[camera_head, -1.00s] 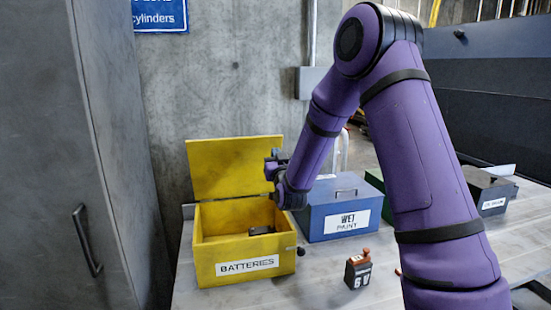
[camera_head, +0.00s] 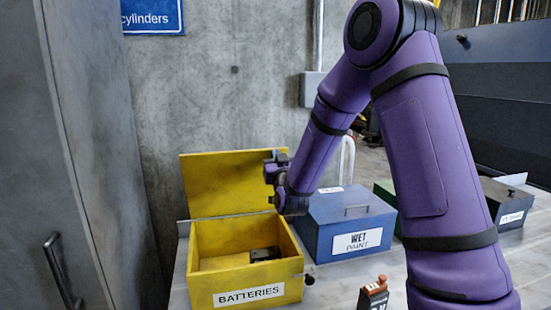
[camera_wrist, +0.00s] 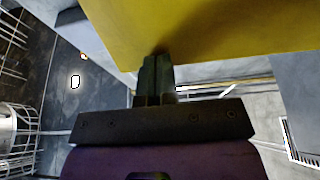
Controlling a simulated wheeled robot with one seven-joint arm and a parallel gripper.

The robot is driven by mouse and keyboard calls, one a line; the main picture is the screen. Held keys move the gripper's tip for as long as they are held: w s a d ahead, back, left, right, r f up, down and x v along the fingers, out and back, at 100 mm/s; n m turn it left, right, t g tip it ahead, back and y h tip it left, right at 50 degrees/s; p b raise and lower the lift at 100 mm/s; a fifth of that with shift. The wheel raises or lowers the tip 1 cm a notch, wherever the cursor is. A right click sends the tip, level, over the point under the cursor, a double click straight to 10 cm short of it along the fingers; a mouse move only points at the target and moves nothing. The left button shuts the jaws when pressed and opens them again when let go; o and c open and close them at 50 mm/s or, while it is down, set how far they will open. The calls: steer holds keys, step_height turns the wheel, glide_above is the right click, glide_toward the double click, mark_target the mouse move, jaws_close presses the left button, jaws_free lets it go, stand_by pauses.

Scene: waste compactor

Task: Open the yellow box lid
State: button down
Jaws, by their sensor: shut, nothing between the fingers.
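The yellow box (camera_head: 200,282), labelled BATTERIES, stands on the table with its lid (camera_head: 222,184) swung up and standing nearly upright at the back. A dark battery (camera_head: 265,254) lies inside it. My gripper (camera_head: 272,168) is at the right edge of the raised lid. In the wrist view my gripper (camera_wrist: 156,62) is shut, with its fingertips at the yellow lid (camera_wrist: 210,35); I cannot tell whether they touch it. Nothing shows between the fingers.
A blue WET PAINT box (camera_head: 350,215), shut, stands right of the yellow box. A dark battery with an orange top (camera_head: 374,293) stands on the table in front. A grey box (camera_head: 508,203) is farther right. A grey cabinet (camera_head: 85,160) is at the left.

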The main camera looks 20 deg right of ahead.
steer(key=w+d+r+g, duration=0.1)
steer(key=w+r+g, duration=0.1)
steer(key=w, duration=0.6)
steer(key=shift+w+d+r+g, duration=0.2)
steer(key=shift+w+d+g, duration=0.1)
steer(key=shift+d, duration=0.05)
steer(key=shift+s, duration=0.1)
